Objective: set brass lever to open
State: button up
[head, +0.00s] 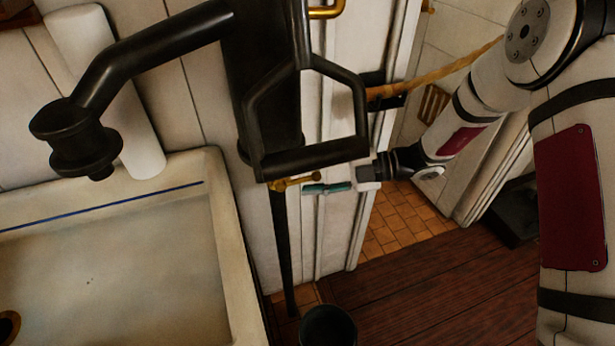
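The small brass lever (290,183) shows just below the looped black handle of the black pump (262,80). It lies roughly level, with its right end toward my gripper. My gripper (314,188) reaches in from the right, with its teal finger pads pointing left at the lever. The tips look very close to the lever's right end; I cannot tell whether they touch it. The fingers are seen nearly edge-on, so their opening is unclear. The pump handle hides part of the space above the lever.
A pale sink (225,255) fills the lower left under the pump spout (75,135). A dark bucket (328,326) stands on the floor below. A white door frame (385,150) is close behind my gripper. A wooden pole (440,78) slants behind my arm.

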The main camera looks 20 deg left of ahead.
jog(key=shift+s+a+f, duration=0.15)
jog(key=shift+s+a, duration=0.05)
jog(key=shift+a, duration=0.35)
grip_shut()
